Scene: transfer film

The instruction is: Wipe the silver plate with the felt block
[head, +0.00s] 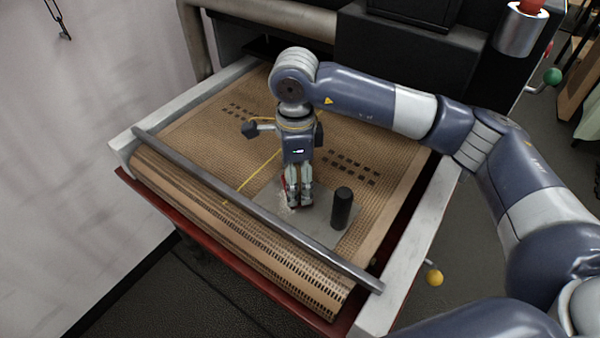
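The silver plate (315,231) is a flat grey sheet lying on the brown perforated bed. My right gripper (299,206) points down over the plate's left part, with its fingertips at or just above the surface. Its two fingers are close together. Small bits of red show beside the fingers, but I cannot tell whether they belong to a felt block held there. No felt block shows clearly. A black upright cylinder (342,208) stands on the plate to the right of the gripper. My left gripper is not in view.
A grey metal bar (250,208) crosses the front of the bed. Pale side rails (425,215) edge the bed left and right. A dark machine body (410,55) stands behind. A yellow knob (434,278) sticks out at the right.

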